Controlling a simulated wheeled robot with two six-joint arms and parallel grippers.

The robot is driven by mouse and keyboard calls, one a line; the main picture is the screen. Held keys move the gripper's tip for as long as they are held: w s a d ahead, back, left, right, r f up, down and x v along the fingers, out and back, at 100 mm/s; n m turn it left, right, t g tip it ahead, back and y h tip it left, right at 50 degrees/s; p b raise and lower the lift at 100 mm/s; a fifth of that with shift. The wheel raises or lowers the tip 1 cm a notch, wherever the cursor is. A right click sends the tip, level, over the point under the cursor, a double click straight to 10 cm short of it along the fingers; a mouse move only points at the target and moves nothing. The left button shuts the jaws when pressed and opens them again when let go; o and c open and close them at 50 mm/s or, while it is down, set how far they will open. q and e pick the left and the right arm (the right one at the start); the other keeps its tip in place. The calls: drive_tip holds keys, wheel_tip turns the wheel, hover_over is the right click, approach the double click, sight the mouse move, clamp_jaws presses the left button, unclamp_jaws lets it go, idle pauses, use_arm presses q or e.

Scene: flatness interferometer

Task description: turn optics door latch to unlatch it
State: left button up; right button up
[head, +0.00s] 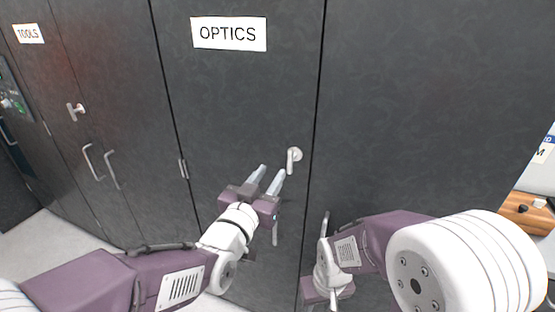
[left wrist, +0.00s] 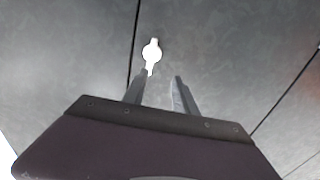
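The optics door (head: 235,100) is dark grey, carries an OPTICS label (head: 228,33) and looks closed. Its latch (head: 294,158) is a pale round boss with a short lever pointing down, near the door's right edge. In the left wrist view the latch (left wrist: 152,52) is bright white, just beyond the fingertips. My left gripper (head: 269,176) is open and empty, to the left of and slightly below the latch in the head view. In the left wrist view my left gripper (left wrist: 160,76) has its fingers apart. My right gripper is low in the head view, its fingers not clear.
A tools door (head: 75,75) with its own latch (head: 76,112) and bar handles (head: 101,165) stands at the left. A plain dark panel (head: 430,90) lies right of the optics door. A wooden surface (head: 530,212) shows at the right edge.

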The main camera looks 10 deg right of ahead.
sight(289, 160)
use_arm(q)
drive_tip(key=w+d, duration=0.1)
drive_tip(key=w+d+p, duration=0.1)
drive_tip(key=d, duration=0.1)
drive_tip(key=x, duration=0.3)
drive_tip(key=p+x, duration=0.1)
drive_tip(key=x, duration=0.1)
drive_tip(key=shift+w+d, duration=0.1)
drive_tip(key=shift+d, duration=0.4)
drive_tip(key=shift+w, duration=0.15)
clamp_jaws()
use_arm(e)
drive_tip(key=shift+s+d+r, duration=0.1)
drive_tip(key=shift+d+r, duration=0.1)
drive_tip(key=shift+r, duration=0.3)
drive_tip(key=shift+d+r, duration=0.15)
drive_tip(key=shift+r, duration=0.3)
